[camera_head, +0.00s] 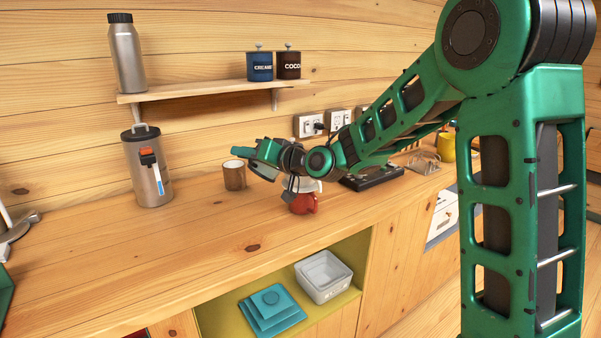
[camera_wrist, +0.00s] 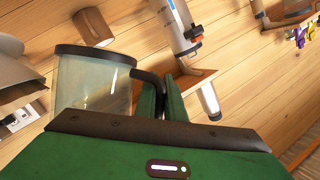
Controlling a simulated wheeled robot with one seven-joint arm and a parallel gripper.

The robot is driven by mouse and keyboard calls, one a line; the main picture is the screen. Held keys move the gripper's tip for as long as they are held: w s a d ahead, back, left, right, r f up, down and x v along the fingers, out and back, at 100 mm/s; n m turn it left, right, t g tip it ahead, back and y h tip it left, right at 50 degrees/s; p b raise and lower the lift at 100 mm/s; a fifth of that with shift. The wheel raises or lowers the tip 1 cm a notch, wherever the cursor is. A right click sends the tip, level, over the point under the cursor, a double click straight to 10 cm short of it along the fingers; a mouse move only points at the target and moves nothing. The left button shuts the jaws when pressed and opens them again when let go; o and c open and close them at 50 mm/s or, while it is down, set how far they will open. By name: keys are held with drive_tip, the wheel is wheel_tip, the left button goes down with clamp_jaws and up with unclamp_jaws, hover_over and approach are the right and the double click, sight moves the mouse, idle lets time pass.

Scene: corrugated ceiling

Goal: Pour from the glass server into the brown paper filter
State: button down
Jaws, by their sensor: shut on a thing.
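My gripper (camera_wrist: 160,100) is shut on the black handle of the glass server (camera_wrist: 95,85). In the wrist view the server has a dark rim, and its rim end points the opposite way from the upright things behind it, so it is tipped far over. Its glass looks mostly clear; I see no certain liquid stream. In the head view my gripper (camera_head: 258,160) is above the counter, hiding most of the server. Below and right of it stands a red mug (camera_head: 303,204) with a pale piece on top.
A brown cup (camera_head: 233,176) stands close to my gripper. A steel dispenser (camera_head: 149,175) is left. A dark tray (camera_head: 372,177) lies right. A wall shelf (camera_head: 205,91) holds a bottle and two canisters.

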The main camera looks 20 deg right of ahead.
drive_tip(key=shift+w+d+r+m+t+y+p, duration=0.1)
drive_tip(key=shift+d+r+m+t+y+p, duration=0.15)
drive_tip(key=shift+r, duration=0.35)
drive_tip(key=shift+d+r+m+t+y+p, duration=0.15)
drive_tip(key=shift+r+m+p, duration=0.2)
drive_tip(key=shift+r, duration=0.25)
drive_tip(key=shift+w+d+r+m+y+p, duration=0.1)
drive_tip(key=shift+d+r+m+y+p, duration=0.15)
drive_tip(key=shift+d+m+y+p, duration=0.35)
idle(0.4)
drive_tip(key=shift+w+d+r+m+t+y+p, duration=0.1)
drive_tip(key=shift+d+r+m+t+p, duration=0.3)
drive_tip(key=shift+r+m, duration=0.2)
drive_tip(key=shift+w+d+r+m+t+y+p, duration=0.1)
drive_tip(key=shift+d+r+m+t+p, duration=0.2)
drive_tip(key=shift+r+m+p, duration=0.25)
drive_tip(key=shift+d+r+m+t+y+p, duration=0.1)
drive_tip(key=shift+d+r+m+t+p, duration=0.3)
drive_tip(key=shift+r, duration=0.25)
idle(1.1)
drive_tip(key=shift+w+d+m+t, duration=0.2)
drive_tip(key=shift+d+m, duration=0.2)
drive_tip(key=shift+d, duration=0.25)
drive_tip(key=shift+w+d+m+t, duration=0.1)
drive_tip(key=shift+d+m+t, duration=0.1)
drive_tip(key=shift+d+m, duration=0.3)
drive_tip(key=shift+d, duration=0.4)
